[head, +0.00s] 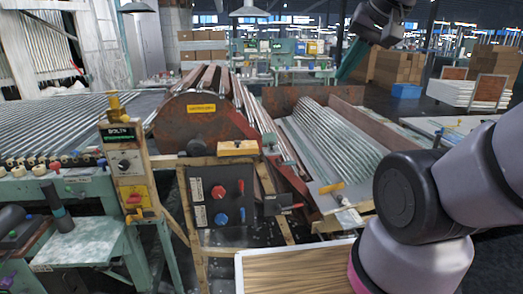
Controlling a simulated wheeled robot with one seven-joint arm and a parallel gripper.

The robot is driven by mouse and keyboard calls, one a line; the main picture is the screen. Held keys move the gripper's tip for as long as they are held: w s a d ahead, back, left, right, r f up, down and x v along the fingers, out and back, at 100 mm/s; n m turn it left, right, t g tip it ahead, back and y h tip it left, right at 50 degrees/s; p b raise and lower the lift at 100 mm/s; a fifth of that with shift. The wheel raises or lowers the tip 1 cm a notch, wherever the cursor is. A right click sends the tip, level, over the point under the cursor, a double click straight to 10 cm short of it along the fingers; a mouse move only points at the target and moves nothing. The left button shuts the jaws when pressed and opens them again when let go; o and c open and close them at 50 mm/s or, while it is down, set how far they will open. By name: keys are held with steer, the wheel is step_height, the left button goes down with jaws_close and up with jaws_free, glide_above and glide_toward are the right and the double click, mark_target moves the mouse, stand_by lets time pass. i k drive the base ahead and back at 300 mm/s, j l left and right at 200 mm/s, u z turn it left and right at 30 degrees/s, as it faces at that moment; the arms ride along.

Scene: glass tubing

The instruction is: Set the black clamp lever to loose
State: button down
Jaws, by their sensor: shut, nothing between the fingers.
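A grey control panel (207,207) stands low in the middle of the head view, in a wooden frame. My gripper (378,30) shows dark at the top right, partly cut off by the edge. It is shut and empty, high up and well apart from the panel.
A yellow-beige control post (130,165) stands left of the panel. A rusty round drum guard (196,125) rises behind it. A rack of glass tubes (325,145) lies to the right. A white-rimmed wooden tray (239,272) is in front. My arm fills the right side.

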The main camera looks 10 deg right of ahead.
mark_target(355, 234)
steer(key=z, duration=0.75)
